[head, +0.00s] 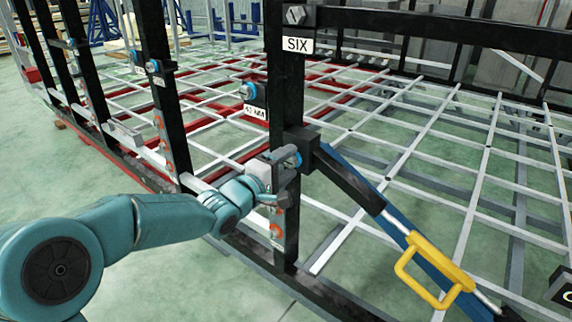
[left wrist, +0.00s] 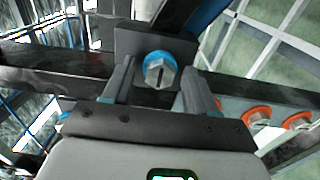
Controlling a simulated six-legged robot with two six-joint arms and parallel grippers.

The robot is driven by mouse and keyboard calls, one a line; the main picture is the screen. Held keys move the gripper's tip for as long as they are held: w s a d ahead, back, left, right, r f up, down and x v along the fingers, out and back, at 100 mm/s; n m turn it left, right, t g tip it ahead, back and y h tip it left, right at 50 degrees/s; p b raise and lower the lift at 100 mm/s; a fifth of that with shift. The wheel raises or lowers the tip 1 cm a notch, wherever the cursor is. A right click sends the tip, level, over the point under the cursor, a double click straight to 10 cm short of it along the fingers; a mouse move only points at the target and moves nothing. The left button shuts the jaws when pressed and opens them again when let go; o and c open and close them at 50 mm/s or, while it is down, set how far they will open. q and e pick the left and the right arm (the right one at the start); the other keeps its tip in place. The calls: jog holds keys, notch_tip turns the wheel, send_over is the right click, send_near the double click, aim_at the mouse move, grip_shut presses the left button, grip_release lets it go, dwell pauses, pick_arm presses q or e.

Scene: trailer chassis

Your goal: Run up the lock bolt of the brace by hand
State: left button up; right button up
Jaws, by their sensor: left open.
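The lock bolt (left wrist: 158,72) is a silver hex head with a dark slot, set in a blue ring. It sits on the dark block (left wrist: 128,42) at the top of the brace. My left gripper (head: 284,174) is open at this block on the post marked SIX. In the left wrist view its two fingers stand either side of the bolt head, with a visible gap on each side. In the head view the gripper largely hides the bolt. The brace (head: 350,182) slopes down to the right, with a yellow handle (head: 432,272). My right gripper is not in view.
The black post (head: 285,90) rises beside the gripper. Orange-ringed fasteners (left wrist: 256,116) lie to the right in the wrist view. More black posts (head: 160,90) stand at left. A grey and red lattice (head: 420,150) spreads behind.

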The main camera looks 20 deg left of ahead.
pick_arm(q)
jog(key=c, duration=1.1)
jog(key=shift+o, duration=0.2)
jog(key=shift+m, duration=0.3)
